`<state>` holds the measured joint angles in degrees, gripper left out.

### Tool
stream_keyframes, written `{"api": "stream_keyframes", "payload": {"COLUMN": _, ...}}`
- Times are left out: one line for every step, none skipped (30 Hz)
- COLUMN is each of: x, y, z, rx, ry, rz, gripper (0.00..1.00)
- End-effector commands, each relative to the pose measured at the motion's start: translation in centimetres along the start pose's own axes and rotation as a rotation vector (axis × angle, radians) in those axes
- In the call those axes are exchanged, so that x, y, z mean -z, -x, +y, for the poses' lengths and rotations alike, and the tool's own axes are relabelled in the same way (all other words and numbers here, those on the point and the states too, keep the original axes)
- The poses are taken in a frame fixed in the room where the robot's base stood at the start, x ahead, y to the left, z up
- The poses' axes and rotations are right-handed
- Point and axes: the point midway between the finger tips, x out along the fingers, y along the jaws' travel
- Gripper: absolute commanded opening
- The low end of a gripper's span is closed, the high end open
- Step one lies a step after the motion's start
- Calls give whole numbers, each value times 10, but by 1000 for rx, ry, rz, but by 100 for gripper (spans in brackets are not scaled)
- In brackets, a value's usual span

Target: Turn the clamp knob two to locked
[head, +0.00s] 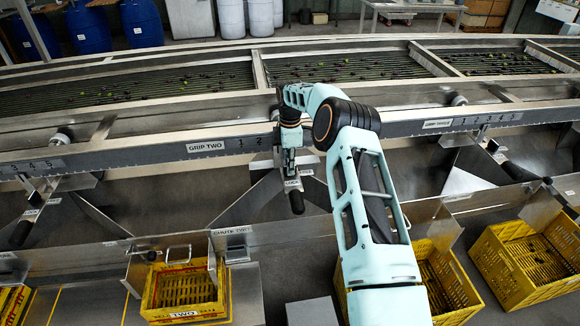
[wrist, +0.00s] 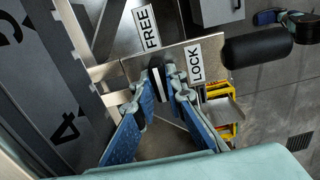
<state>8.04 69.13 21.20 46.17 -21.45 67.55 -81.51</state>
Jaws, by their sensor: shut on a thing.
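Clamp knob two (wrist: 156,84) is a small black knob with a white stripe, on a metal plate (wrist: 170,60) in the wrist view. The plate has a FREE label (wrist: 147,28) above the knob and a LOCK label (wrist: 195,63) to its right. The blue fingers of my gripper (wrist: 158,88) are shut on the knob, one on each side. Which label the knob points at is not clear. In the head view my gripper (head: 289,158) is at the rail right of the GRIP TWO label (head: 205,146), and my arm hides the knob.
A black handle (wrist: 256,46) sticks out right of the plate in the wrist view; it also shows below my gripper in the head view (head: 297,203). The numbered rail (head: 130,156) runs behind. Yellow crates (head: 186,316) stand below the chutes.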

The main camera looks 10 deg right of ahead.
Motion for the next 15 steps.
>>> {"api": "stream_keyframes", "payload": {"x": 0, "y": 0, "z": 0, "rx": 0, "ry": -5, "rz": 0, "gripper": 0}}
{"api": "stream_keyframes", "payload": {"x": 0, "y": 0, "z": 0, "rx": 0, "ry": -9, "rz": 0, "gripper": 0}}
{"api": "stream_keyframes", "payload": {"x": 0, "y": 0, "z": 0, "rx": 0, "ry": -17, "rz": 0, "gripper": 0}}
{"api": "stream_keyframes", "payload": {"x": 0, "y": 0, "z": 0, "rx": 0, "ry": -25, "rz": 0, "gripper": 0}}
{"api": "stream_keyframes", "payload": {"x": 0, "y": -1, "z": 0, "rx": 0, "ry": -34, "rz": 0, "gripper": 0}}
{"api": "stream_keyframes", "payload": {"x": 0, "y": -1, "z": 0, "rx": -1, "ry": -48, "rz": 0, "gripper": 0}}
{"api": "stream_keyframes", "payload": {"x": 0, "y": -1, "z": 0, "rx": -1, "ry": -62, "rz": 0, "gripper": 0}}
{"api": "stream_keyframes", "payload": {"x": 0, "y": -2, "z": 0, "rx": -1, "ry": -76, "rz": -1, "gripper": 0}}
{"api": "stream_keyframes", "payload": {"x": 0, "y": -2, "z": 0, "rx": -1, "ry": -98, "rz": -1, "gripper": 0}}
{"api": "stream_keyframes", "payload": {"x": 0, "y": -2, "z": 0, "rx": -1, "ry": -116, "rz": -1, "gripper": 0}}
{"api": "stream_keyframes", "payload": {"x": 0, "y": -2, "z": 0, "rx": -1, "ry": -137, "rz": 0, "gripper": 0}}
{"api": "stream_keyframes", "payload": {"x": 0, "y": -2, "z": 0, "rx": -2, "ry": -167, "rz": -1, "gripper": 0}}
{"api": "stream_keyframes", "payload": {"x": 0, "y": -2, "z": 0, "rx": -2, "ry": -190, "rz": -1, "gripper": 0}}
{"api": "stream_keyframes", "payload": {"x": 0, "y": -2, "z": 0, "rx": -2, "ry": -215, "rz": -1, "gripper": 0}}
{"api": "stream_keyframes", "payload": {"x": 0, "y": -2, "z": 0, "rx": -2, "ry": -250, "rz": 0, "gripper": 0}}
